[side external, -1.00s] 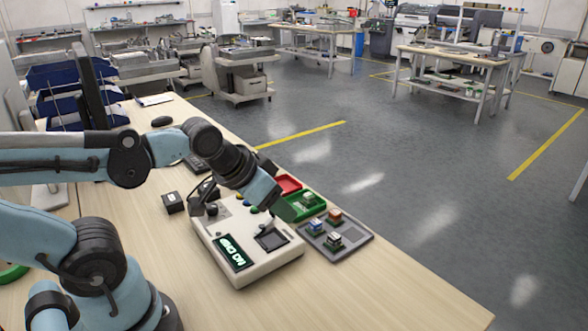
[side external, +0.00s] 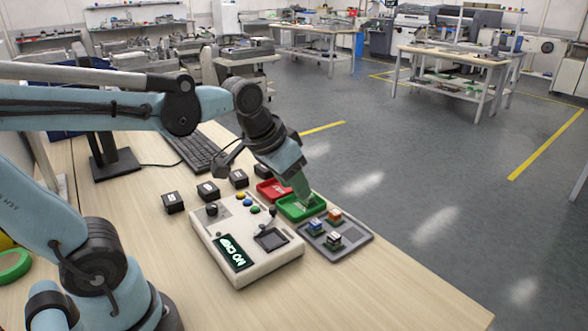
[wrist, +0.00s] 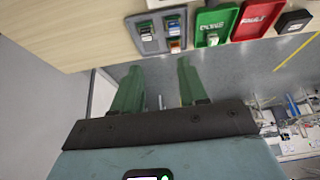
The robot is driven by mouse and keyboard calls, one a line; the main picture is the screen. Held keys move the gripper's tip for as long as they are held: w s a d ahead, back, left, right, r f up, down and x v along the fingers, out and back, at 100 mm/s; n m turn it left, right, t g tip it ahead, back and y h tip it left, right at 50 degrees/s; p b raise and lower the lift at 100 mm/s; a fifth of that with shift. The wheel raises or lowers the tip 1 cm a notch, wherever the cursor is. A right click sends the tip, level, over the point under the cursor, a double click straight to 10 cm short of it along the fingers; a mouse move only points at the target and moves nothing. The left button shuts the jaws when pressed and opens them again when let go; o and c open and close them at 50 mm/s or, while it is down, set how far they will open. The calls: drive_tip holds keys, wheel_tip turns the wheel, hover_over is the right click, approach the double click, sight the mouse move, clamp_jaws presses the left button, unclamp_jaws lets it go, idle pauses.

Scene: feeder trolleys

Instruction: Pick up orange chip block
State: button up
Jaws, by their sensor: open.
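The orange chip block (side external: 334,214) sits in the far part of the grey tray (side external: 358,237). A blue block (side external: 315,226) and a white-topped block (side external: 333,238) share that tray. In the wrist view the orange block (wrist: 175,46) is at the tray's lower right. My gripper (side external: 305,199) points down at the green tray (side external: 288,209), left of the orange block. In the wrist view its green fingers (wrist: 158,65) are spread with nothing between them. A pale block (wrist: 212,40) is in the green DONE tray (wrist: 203,20); my fingers largely hide it in the side view.
A red FAULT tray (side external: 270,194) is beside the green tray. The cream tester box (side external: 262,262), with screen, buttons and lever, stands left of the grey tray. Several black blocks (side external: 173,202) and a keyboard (side external: 190,152) are behind. The table's front right is clear.

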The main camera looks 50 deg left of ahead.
drive_tip(key=w+a+g, duration=0.1)
drive_tip(key=w+g, duration=0.1)
drive_tip(key=w, duration=0.5)
drive_tip(key=g, duration=0.3)
hover_over(334, 212)
wheel_tip(334, 212, down, 4)
wheel_tip(334, 212, down, 12)
drive_tip(key=shift+r, duration=0.1)
drive_tip(key=c, duration=0.7)
